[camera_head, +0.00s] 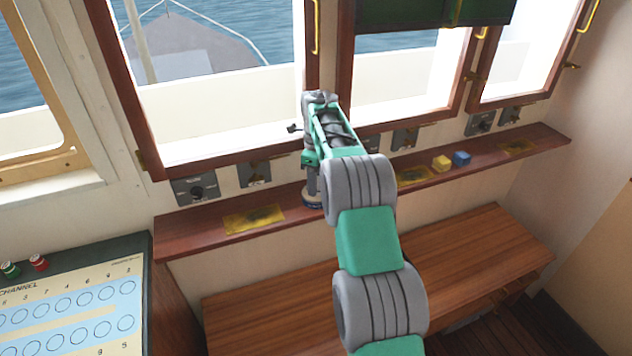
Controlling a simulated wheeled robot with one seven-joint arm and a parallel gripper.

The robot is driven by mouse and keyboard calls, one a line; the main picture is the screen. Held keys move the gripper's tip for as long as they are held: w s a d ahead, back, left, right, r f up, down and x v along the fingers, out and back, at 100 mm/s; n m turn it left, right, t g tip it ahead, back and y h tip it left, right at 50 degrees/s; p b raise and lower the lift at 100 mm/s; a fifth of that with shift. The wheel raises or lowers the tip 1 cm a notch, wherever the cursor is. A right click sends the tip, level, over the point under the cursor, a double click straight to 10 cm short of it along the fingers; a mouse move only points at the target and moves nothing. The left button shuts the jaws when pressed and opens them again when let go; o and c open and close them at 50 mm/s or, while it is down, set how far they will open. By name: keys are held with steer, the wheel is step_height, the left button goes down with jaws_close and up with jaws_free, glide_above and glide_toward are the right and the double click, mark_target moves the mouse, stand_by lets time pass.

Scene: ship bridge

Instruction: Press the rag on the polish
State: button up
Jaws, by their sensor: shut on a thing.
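My gripper (311,188) points down over the wooden shelf under the windows, partly hidden behind my own arm. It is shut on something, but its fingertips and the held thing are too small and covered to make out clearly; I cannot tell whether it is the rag. A low, round, dark-blue thing with a pale top (313,204), perhaps the polish tin, shows directly below the gripper on the shelf. I cannot tell whether the held thing touches it.
The shelf (190,234) bears tarnished brass plates (254,219), (413,177) and (517,148). Window frames and wall switches (196,191) rise behind. A wooden bench (470,250) lies below.

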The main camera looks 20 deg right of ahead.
steer(key=shift+f, duration=0.55)
stand_by(0.8)
step_height(320, 180, up, 7)
steer(key=p, duration=0.6)
steer(key=shift+r, duration=0.1)
stand_by(0.5)
